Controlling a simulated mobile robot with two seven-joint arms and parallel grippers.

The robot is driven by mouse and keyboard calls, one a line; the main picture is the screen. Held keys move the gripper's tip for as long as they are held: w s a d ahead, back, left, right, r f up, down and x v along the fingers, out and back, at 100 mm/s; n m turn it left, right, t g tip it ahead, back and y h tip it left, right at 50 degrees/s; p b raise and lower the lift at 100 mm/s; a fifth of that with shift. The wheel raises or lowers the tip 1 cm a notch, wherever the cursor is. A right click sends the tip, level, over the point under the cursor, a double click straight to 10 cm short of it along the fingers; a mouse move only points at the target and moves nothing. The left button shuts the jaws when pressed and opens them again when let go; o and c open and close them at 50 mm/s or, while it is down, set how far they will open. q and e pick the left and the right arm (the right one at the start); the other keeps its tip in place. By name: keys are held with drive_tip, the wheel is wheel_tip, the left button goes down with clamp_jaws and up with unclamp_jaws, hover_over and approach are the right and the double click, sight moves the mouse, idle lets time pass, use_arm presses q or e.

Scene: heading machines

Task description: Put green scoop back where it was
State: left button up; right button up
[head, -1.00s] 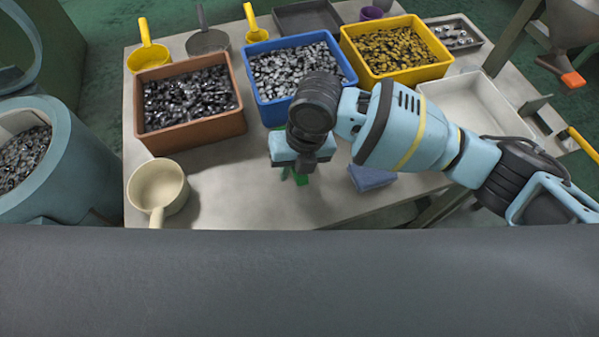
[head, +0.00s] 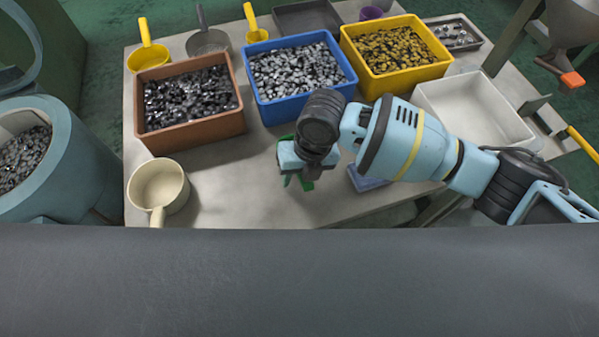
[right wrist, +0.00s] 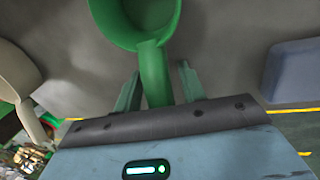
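The green scoop shows in the right wrist view (right wrist: 153,75), with its round bowl at the top edge and its handle pointing down toward my gripper. My right gripper (right wrist: 158,88) is open, one finger on each side of the handle, with a gap visible beside it. In the head view my right gripper (head: 299,180) is low over the front middle of the table, and it and the wrist hide most of the scoop. I cannot tell whether the scoop rests on the table. My left gripper is not in view.
Brown (head: 196,137), blue (head: 305,110) and yellow (head: 408,73) bins of metal parts stand behind. A cream scoop (head: 160,187) is left of my gripper, a blue block (head: 369,179) right of it. An empty white tray (head: 470,110) stands at right.

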drive_tip(key=shift+r, duration=0.45)
drive_tip(key=v, duration=1.1)
drive_tip(key=shift+r+p, duration=0.25)
drive_tip(key=shift+p, duration=0.15)
drive_tip(key=shift+f, duration=0.1)
